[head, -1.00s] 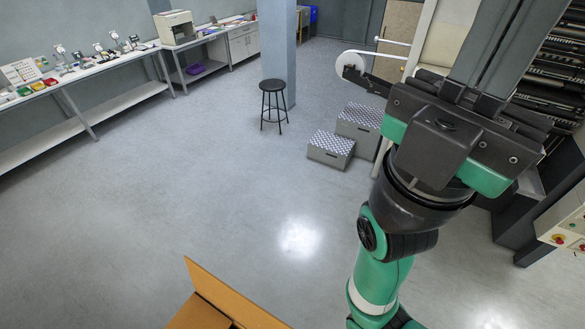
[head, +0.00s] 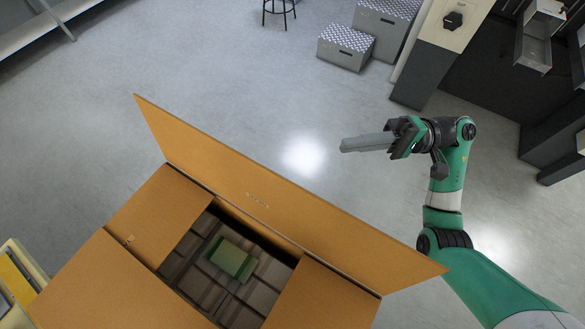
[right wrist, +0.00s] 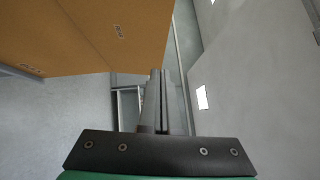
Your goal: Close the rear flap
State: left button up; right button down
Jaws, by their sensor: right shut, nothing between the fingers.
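An open cardboard box (head: 140,291) fills the lower left of the head view. Its rear flap (head: 265,180), the long one on the far side, stands up and leans outward. The two side flaps, left (head: 155,218) and right (head: 322,297), are folded inward over part of the opening. My right gripper (head: 344,145) is shut and empty, beyond the rear flap's outer side and apart from it. In the right wrist view, my gripper's fingers (right wrist: 157,75) lie together, with brown cardboard (right wrist: 120,30) above. My left gripper is not in view.
Inside the box lie several dark brown packs (head: 250,295) with a green block (head: 233,258) on top. Grey steps (head: 345,46) and a stool (head: 279,8) stand at the back. Grey machinery is at the upper right. The floor behind the box is clear.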

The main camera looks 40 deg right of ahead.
jog(key=p, duration=0.2)
send_near(264, 171)
jog(key=w+a, duration=0.1)
jog(key=w, duration=0.3)
jog(key=a, duration=0.2)
jog(key=s+a+p, duration=0.1)
jog(key=a, duration=0.1)
jog(key=shift+a+f, duration=0.1)
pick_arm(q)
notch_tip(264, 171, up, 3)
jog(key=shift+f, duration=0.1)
pick_arm(e)
jog(key=shift+a, duration=0.15)
